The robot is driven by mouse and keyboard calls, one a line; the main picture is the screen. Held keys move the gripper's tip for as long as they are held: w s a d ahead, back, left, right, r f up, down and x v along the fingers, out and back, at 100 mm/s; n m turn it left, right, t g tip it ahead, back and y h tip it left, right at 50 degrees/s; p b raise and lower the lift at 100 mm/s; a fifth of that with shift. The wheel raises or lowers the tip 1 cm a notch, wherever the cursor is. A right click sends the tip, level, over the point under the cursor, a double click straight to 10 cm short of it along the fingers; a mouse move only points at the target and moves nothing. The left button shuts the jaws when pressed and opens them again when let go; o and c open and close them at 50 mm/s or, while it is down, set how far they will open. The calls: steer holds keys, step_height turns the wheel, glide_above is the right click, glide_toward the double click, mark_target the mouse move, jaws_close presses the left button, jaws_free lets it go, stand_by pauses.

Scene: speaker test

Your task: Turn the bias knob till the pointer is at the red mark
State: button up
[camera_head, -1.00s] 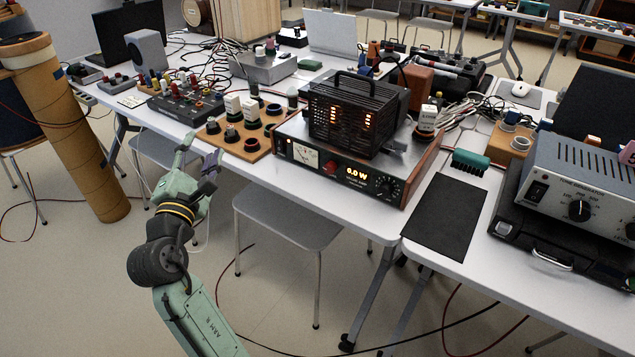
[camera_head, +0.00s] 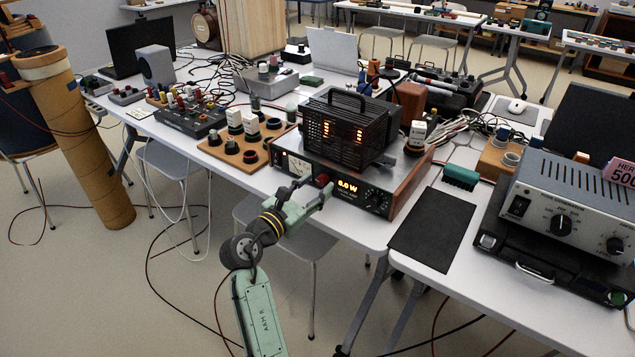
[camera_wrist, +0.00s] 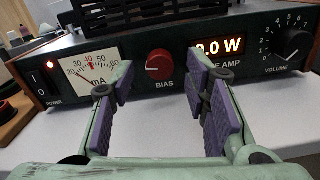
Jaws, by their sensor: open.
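The red bias knob (camera_wrist: 159,65) is on the amplifier's dark front panel, centred between and beyond my gripper's fingertips in the wrist view. My gripper (camera_wrist: 158,88) is open, with purple pads either side of an empty gap; I see no contact with the knob. In the head view my gripper (camera_head: 316,192) is just in front of the amplifier (camera_head: 343,182), by the knob (camera_head: 322,180). The mA meter (camera_wrist: 93,72) is left of the knob, partly covered by the left finger. A small red mark shows near 40; the dark pointer appears left of it.
A lit watt display (camera_wrist: 219,47) and the volume knob (camera_wrist: 291,44) are right of the bias knob. The black tube cage (camera_head: 348,125) stands on the amplifier. A wooden board (camera_head: 244,145) with dark knobs is to its left, a black mat (camera_head: 433,230) to its right.

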steer(key=shift+x, duration=0.8)
steer(key=shift+c, duration=0.4)
jaws_close()
